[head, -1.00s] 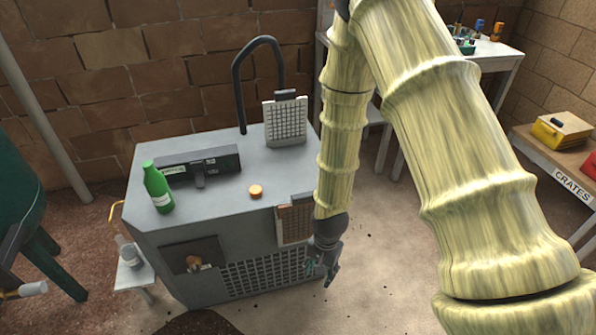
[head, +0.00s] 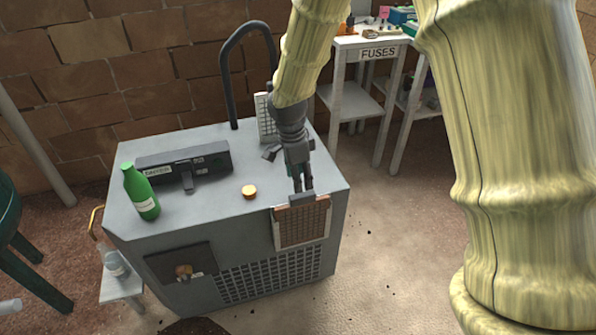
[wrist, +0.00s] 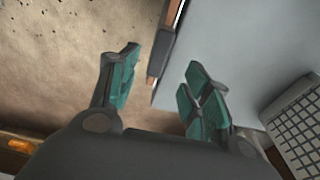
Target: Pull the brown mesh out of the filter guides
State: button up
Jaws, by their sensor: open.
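The brown mesh (head: 302,226) is a framed panel standing upright in the guides on the front right of the grey cabinet (head: 225,215). A grey grip (head: 301,199) tops it. In the wrist view the mesh shows nearly edge-on, with the dark grip (wrist: 161,52) between and beyond my fingertips. My gripper (head: 303,187) points down just above the grip. Its teal-padded fingers (wrist: 160,85) are apart and empty; I cannot tell whether they touch the grip. The guides are mostly hidden by the panel.
A pale mesh panel (wrist: 304,128) stands on the cabinet top behind my gripper, near a black hose (head: 228,75). Floor right of the cabinet is clear.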

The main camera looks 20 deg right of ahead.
aim_at(302, 195)
jog(key=f, duration=0.6)
jog(key=d+f, duration=0.1)
jog(key=f, duration=0.2)
grip_shut()
dwell(0.4)
